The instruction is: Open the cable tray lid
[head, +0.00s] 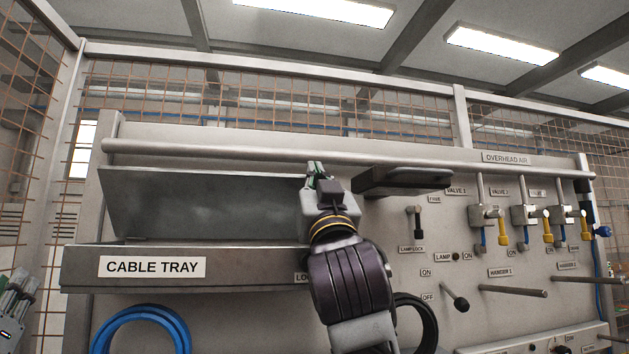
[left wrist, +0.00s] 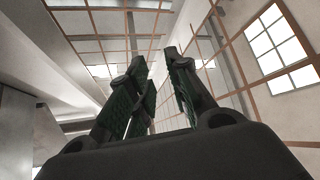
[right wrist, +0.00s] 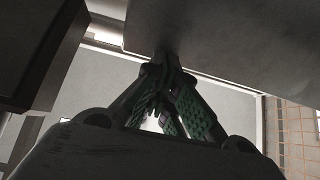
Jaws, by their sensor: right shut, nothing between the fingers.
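The cable tray (head: 235,262) is a long grey trough on the panel, with a CABLE TRAY label on its front. Its lid (head: 200,203), a flat grey plate, stands raised and tilted back along the tray's rear, below the horizontal pipe. My right gripper (head: 315,168) is shut and empty at the lid's right end, near its top edge. In the right wrist view its closed fingertips (right wrist: 165,65) are close to a grey plate; I cannot tell if they touch. My left gripper (head: 14,288) is low at the left edge; in the left wrist view its fingers (left wrist: 158,75) are apart and empty.
A dark bracket (head: 400,181) juts out right of my right gripper. Valves (head: 525,214) and hanger rods (head: 515,291) stick out further right. A blue cable coil (head: 140,325) and a black coil (head: 425,312) hang below the tray. A pipe (head: 330,157) runs above.

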